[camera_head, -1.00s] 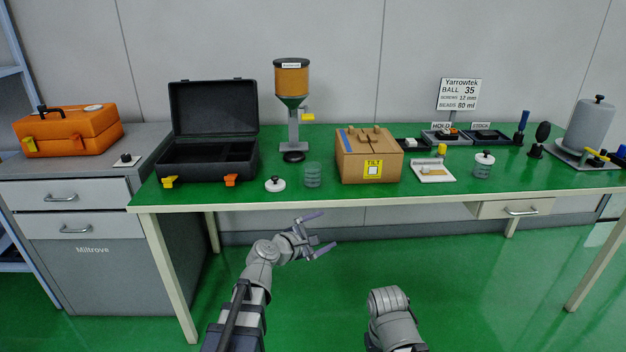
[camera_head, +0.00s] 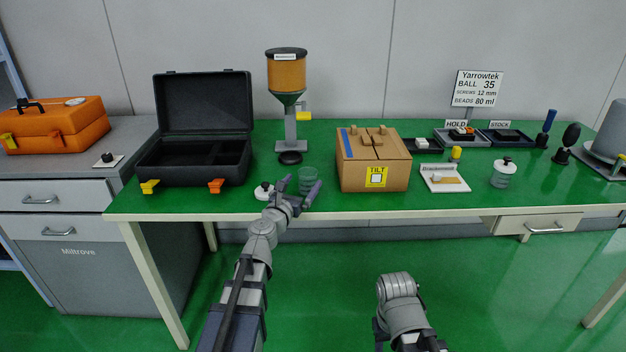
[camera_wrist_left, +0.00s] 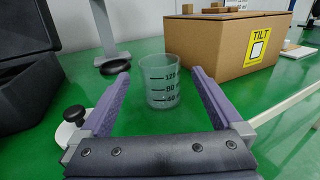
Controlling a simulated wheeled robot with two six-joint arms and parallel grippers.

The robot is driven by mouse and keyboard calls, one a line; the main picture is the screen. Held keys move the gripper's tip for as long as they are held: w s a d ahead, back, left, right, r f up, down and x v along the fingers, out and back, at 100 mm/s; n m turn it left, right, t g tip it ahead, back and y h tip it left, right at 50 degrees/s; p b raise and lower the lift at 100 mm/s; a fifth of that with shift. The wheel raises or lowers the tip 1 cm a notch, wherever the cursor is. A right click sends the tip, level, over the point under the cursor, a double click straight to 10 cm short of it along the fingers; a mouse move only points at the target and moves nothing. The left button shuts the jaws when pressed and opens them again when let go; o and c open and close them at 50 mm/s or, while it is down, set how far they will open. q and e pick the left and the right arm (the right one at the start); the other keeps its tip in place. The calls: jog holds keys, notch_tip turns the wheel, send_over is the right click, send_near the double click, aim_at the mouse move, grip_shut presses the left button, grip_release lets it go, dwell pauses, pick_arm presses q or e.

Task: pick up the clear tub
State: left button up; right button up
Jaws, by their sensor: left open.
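The clear tub (camera_head: 309,181) is a see-through open cup standing upright near the table's front edge. In the left wrist view the tub (camera_wrist_left: 160,83) shows dark volume marks and looks empty. My left gripper (camera_head: 298,188) is open at the table edge, just in front of the tub. In the wrist view its two purple fingers (camera_wrist_left: 161,74) frame the tub, with a gap on each side. I cannot tell how far the tips reach past its near side.
A white lid with a black knob (camera_head: 264,191) lies left of the tub. An open black case (camera_head: 195,165) is further left. A hopper (camera_head: 289,90) stands behind, and a cardboard box (camera_head: 372,165) to the right. A lidded jar (camera_head: 503,174) stands far right.

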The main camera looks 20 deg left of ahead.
aim_at(311, 169)
pick_arm(q)
jog(key=shift+w, duration=0.15)
jog(key=shift+w+d+r, duration=0.1)
jog(key=shift+w+d, duration=0.05)
jog(key=shift+w, duration=1.15)
jog(key=shift+w+d+r, duration=0.1)
jog(key=shift+w+d, duration=0.05)
jog(key=shift+w, duration=1.15)
jog(key=shift+w+d, duration=0.15)
jog(key=shift+w, duration=1.15)
jog(key=shift+s, duration=0.1)
grip_shut()
